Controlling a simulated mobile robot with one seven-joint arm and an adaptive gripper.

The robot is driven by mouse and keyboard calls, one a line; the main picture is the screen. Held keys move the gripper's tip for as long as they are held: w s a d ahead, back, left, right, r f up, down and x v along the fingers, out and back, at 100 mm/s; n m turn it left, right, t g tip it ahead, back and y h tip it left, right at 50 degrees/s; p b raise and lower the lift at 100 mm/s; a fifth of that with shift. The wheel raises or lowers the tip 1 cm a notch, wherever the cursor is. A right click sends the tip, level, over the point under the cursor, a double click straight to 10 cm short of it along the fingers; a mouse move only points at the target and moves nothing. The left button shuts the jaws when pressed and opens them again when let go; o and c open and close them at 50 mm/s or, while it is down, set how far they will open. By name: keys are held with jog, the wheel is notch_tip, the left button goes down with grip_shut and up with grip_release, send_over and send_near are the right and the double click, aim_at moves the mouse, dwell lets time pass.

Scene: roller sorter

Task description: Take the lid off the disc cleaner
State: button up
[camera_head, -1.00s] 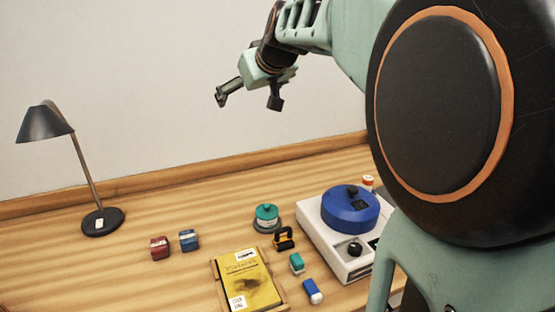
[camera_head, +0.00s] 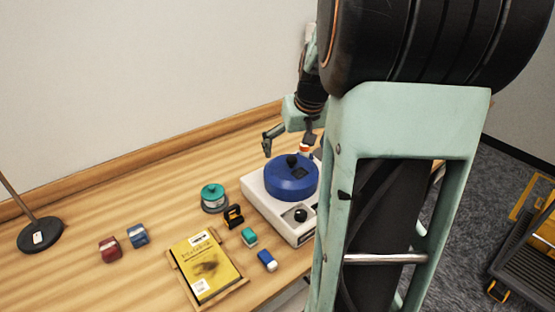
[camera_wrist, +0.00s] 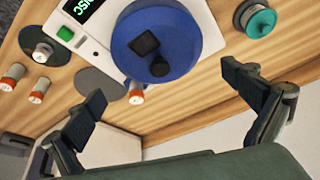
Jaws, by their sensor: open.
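The disc cleaner is a white box (camera_head: 258,193) with a round blue lid (camera_head: 290,184) on top, towards the right of the table. A black knob (camera_head: 292,161) stands up from the lid. In the wrist view the blue lid (camera_wrist: 185,40) is at the top middle, with the black knob (camera_wrist: 160,68) near its lower edge and the white box (camera_wrist: 112,48) around it. My gripper (camera_head: 288,143) is open and empty, above and just behind the lid, touching nothing visible. In the wrist view its two fingers (camera_wrist: 162,85) are spread wide. My arm hides the cleaner's right side.

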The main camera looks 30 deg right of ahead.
aim_at(293, 160)
jog(key=x, duration=0.4)
jog(key=p+x, duration=0.1)
jog(key=x, duration=0.4)
jog(key=shift+w+d+r, duration=0.1)
jog(key=shift+w+d, duration=0.1)
jog(key=shift+c, duration=0.3)
jog(key=c, duration=0.8)
jog(key=shift+r, duration=0.15)
